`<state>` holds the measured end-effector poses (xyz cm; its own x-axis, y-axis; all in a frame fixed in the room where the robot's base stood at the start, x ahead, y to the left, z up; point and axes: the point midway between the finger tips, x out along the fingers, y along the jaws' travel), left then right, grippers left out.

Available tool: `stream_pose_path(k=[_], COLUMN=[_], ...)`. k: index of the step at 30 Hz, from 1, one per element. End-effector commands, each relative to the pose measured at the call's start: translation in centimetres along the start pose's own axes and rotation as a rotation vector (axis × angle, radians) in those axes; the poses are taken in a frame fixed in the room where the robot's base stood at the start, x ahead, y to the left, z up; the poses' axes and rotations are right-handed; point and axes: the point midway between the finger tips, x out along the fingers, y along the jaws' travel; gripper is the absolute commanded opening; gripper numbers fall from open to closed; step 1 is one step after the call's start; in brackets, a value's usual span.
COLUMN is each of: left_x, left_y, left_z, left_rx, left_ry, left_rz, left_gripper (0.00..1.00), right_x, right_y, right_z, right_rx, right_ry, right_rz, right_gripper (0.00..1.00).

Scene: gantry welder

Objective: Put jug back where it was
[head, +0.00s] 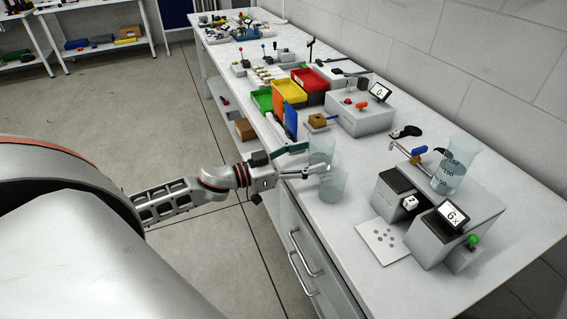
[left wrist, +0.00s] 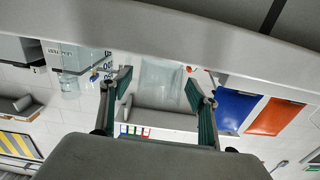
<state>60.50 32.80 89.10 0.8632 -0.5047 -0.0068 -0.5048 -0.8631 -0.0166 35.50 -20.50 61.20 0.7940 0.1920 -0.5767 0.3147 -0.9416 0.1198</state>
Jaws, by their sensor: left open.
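A clear, pale glass jug (head: 332,186) stands on the white bench near its front edge. In the head view, clear glass also shows behind my finger, and I cannot tell whether this is the same jug or a second vessel. My left gripper (head: 316,158) is open at the glass, its fingers pointing right across the bench. In the left wrist view, the clear jug (left wrist: 160,75) shows between the two spread fingers (left wrist: 158,88). I cannot tell whether they touch it. My right gripper is not in view.
A marked beaker (head: 452,176) with liquid stands on a grey device (head: 480,205) at the right. Grey blocks with small displays stand around it. A white plate with dark spots (head: 383,241) lies in front.

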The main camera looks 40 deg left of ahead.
Motion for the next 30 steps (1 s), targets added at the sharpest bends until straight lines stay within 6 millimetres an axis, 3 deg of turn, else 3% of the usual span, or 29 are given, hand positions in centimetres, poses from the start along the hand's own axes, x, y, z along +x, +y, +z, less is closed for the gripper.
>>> stream_pose_path(k=[9,15,30], left_x=[-4.8,-7.0,-8.1], left_y=[0.1,0.0,0.0], left_z=[0.1,0.0,-0.1], left_rx=[-0.001,-0.002,0.000], left_ry=[-0.003,-0.001,0.001], left_rz=[0.000,0.000,0.001], left_gripper=[0.60,0.60,0.60], right_x=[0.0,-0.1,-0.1], right_y=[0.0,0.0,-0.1], right_z=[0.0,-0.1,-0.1], right_rx=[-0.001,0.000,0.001], right_ry=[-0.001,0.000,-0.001], right_rz=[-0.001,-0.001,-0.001], right_gripper=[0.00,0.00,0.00])
